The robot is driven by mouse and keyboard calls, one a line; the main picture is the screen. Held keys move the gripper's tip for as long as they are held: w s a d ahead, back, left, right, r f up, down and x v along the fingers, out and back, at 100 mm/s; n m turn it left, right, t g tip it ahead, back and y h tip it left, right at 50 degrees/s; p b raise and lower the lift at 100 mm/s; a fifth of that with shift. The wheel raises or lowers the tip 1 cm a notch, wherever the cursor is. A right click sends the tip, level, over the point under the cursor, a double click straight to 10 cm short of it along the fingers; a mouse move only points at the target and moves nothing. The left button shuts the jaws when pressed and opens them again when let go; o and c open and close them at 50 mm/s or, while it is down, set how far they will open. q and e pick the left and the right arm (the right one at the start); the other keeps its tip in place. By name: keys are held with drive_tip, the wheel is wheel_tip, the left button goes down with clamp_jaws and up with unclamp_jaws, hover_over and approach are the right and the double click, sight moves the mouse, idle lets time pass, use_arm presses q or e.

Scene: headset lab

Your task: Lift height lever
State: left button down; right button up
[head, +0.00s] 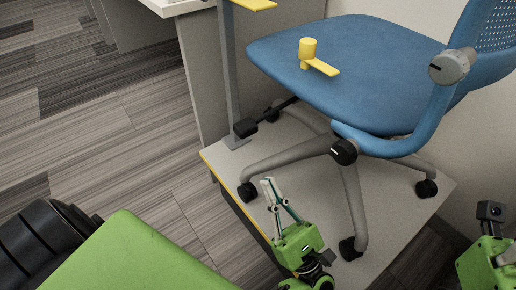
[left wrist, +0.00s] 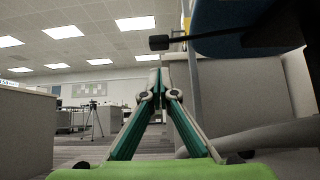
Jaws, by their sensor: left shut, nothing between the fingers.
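The blue office chair (head: 345,60) stands on a grey platform. Its height lever (head: 270,115), a thin black rod with a flat black paddle, sticks out to the left from under the seat. In the left wrist view the lever's paddle (left wrist: 159,43) shows above my fingertips, with its rod running right under the dark seat. My left gripper (head: 270,186) is shut and empty, pointing up, below and in front of the lever and apart from it. The fingertips also meet in the left wrist view (left wrist: 158,78). Only a green part of my right arm shows at the lower right edge; its fingers are hidden.
The chair's base and casters stand on the grey platform (head: 300,205). A yellow piece (head: 309,55) lies on the seat. A grey post (head: 229,75) rises left of the lever. Open floor lies left.

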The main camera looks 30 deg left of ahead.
sight(256, 122)
idle(0.4)
use_arm(q)
drive_tip(key=x, duration=1)
drive_tip(key=shift+p, duration=0.3)
